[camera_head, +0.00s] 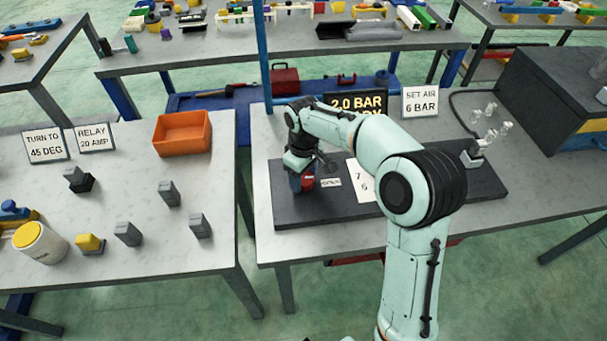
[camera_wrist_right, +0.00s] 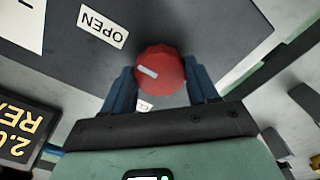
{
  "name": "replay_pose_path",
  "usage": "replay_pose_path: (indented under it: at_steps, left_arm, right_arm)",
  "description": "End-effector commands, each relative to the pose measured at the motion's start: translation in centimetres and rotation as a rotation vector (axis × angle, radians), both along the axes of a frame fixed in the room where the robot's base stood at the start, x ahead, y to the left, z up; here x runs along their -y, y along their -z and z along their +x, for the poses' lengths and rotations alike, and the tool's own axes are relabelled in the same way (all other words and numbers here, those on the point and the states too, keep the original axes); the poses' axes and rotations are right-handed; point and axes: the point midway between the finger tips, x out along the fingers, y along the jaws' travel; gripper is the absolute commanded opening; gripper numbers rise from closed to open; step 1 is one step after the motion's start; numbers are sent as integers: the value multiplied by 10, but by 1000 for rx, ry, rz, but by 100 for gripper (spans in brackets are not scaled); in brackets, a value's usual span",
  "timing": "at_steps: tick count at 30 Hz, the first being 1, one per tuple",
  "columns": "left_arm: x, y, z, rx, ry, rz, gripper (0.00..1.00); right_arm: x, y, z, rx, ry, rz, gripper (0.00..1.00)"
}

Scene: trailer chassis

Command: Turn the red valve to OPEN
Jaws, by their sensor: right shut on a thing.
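The red valve (camera_wrist_right: 160,72) is a round ribbed knob with a pale pointer mark on its face. It stands on the dark panel (camera_head: 335,208) on the right-hand table, and its red side also shows in the head view (camera_head: 307,181). My right gripper (camera_wrist_right: 160,85) is shut on the valve, one blue finger on each side. The OPEN label (camera_wrist_right: 102,29) lies on the panel beside the knob, at upper left in the wrist view. A second label (camera_wrist_right: 145,105) is partly hidden behind the gripper. The pointer does not point straight at the OPEN label. My left gripper is out of view.
Signs reading 2.0 BAR (camera_head: 357,101) and SET AIR 6 BAR (camera_head: 420,102) stand behind the panel. My right arm covers part of the panel. The left table holds an orange bin (camera_head: 182,133), several grey blocks and a white tub (camera_head: 40,243).

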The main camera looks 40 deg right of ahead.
Motion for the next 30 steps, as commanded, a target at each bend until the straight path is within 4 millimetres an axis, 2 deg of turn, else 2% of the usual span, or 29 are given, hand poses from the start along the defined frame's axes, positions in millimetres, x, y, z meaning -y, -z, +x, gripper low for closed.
replay_pose_path:
  at_steps: [1, 3, 12, 16, 20, 30]
  left_arm:
    - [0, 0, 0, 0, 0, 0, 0]
    - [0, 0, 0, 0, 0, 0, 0]
    - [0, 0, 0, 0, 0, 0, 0]
    - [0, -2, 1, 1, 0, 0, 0]
    - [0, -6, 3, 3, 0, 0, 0]
    - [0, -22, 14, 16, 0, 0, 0]
  right_arm:
    - [1, -2, 1, 5, 4, -1, 62]
    - [1, -2, 1, 5, 4, -1, 84]
    - [0, -1, 0, 2, 1, 0, 84]
    - [0, -11, 1, 5, 1, 0, 84]
    - [0, -35, 1, 7, 0, 0, 84]
    - [0, -110, 1, 8, 2, 0, 84]
